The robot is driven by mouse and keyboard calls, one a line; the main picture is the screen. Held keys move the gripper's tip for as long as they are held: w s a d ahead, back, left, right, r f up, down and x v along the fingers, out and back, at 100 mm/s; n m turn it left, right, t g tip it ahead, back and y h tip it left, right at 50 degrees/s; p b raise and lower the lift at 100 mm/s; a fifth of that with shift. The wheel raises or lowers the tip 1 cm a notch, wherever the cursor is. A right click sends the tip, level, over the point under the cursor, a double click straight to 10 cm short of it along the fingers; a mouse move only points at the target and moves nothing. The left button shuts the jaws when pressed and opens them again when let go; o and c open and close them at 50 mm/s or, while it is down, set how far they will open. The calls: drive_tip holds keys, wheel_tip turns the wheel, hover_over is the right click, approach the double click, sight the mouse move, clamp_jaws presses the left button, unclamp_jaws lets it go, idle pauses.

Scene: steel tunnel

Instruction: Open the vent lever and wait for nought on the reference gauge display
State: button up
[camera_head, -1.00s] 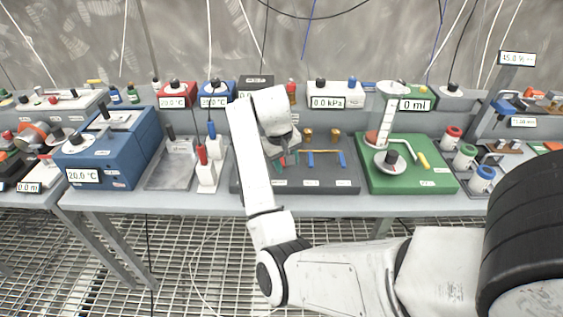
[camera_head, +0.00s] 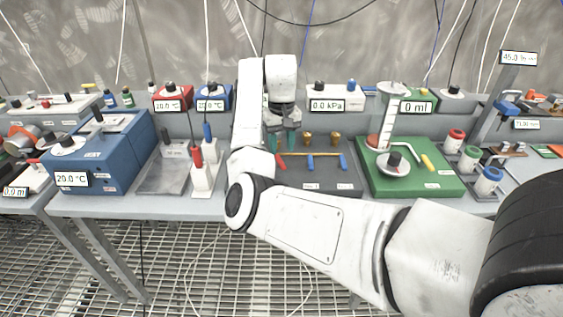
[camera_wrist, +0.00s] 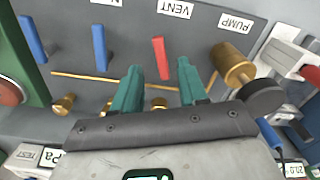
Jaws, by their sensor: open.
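The red vent lever (camera_wrist: 159,57) lies on the dark grey manifold board (camera_wrist: 130,25), its end toward the VENT label (camera_wrist: 175,8). It also shows in the head view (camera_head: 281,161). My gripper (camera_wrist: 160,66) is open above the board, its teal fingertips to either side of the lever in the wrist view; I cannot tell the remaining height. In the head view my gripper (camera_head: 283,143) points down at the back left of the board. A display (camera_head: 325,104) reads 0.0 kPa; the wrist view shows a TEST label (camera_wrist: 30,153) beside it. I see no reference display; my arm covers that area.
A brass pump knob with a black end (camera_wrist: 235,65) lies close right of my fingers in the wrist view. Two blue levers (camera_wrist: 100,48) sit to the left. A green board with a syringe (camera_head: 415,180) stands right, a red-handled probe holder (camera_head: 203,178) left.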

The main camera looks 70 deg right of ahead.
sight(281, 163)
drive_tip(key=shift+f, duration=2.55)
drive_tip(key=shift+c, duration=0.3)
clamp_jaws()
